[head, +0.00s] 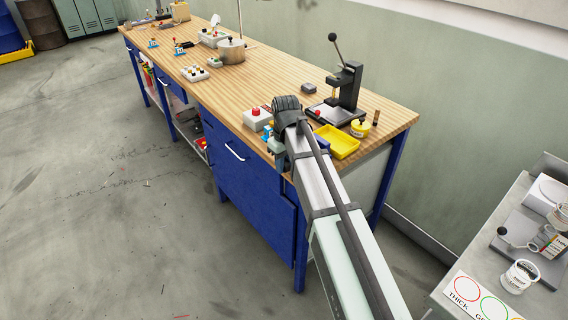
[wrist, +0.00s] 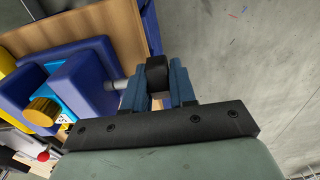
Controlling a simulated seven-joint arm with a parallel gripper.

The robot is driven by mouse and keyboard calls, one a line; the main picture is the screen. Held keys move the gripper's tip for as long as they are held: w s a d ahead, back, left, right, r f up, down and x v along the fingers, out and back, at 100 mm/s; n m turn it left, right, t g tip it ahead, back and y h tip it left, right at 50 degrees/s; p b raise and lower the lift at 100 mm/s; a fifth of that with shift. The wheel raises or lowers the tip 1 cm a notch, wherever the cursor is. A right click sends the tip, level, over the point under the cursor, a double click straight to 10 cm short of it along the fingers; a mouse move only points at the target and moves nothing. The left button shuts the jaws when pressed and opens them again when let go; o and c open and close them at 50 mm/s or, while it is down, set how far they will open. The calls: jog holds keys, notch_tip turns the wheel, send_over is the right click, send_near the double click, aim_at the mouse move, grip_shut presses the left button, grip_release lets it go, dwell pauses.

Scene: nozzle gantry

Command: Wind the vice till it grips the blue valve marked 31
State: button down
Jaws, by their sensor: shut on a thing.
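The vice is dark blue in the wrist view (wrist: 105,72), at the edge of the wooden bench, with a grey screw shaft (wrist: 116,85) coming out towards my gripper. The light-blue valve (wrist: 62,97) with a brass cylindrical end (wrist: 41,111) sits at the vice's jaws. I cannot read its number or tell whether both jaws touch it. It shows small in the head view (head: 266,131), beside my arm. My gripper (wrist: 157,78) is shut on the black knob (wrist: 157,66) at the shaft's end. In the head view my arm hides most of the vice.
A red-button box (head: 257,118) stands close left of the vice. A yellow tray (head: 337,141), a black press (head: 347,88) and a yellow pot (head: 360,128) stand to the right. A side table (head: 450,285) with cups is at lower right. Open floor lies before the bench.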

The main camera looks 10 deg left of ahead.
aim_at(286, 163)
jog(key=shift+s+d+f+t+y, duration=0.1)
jog(key=shift+s+t+y, duration=0.1)
jog(key=shift+t+y, duration=0.4)
jog(key=shift+s+d+t+y, duration=0.1)
jog(key=shift+s+t+y, duration=0.05)
jog(key=shift+t+y, duration=0.45)
jog(key=t+y, duration=0.4)
jog(key=shift+s+d+f, duration=0.1)
jog(key=shift+d+f, duration=0.05)
jog(key=t+y, duration=0.3)
jog(key=shift+f, duration=0.15)
jog(key=shift+f+t+y, duration=0.15)
jog(key=shift+t+y, duration=1.45)
jog(key=c, duration=1)
grip_release()
jog(key=shift+r, duration=5)
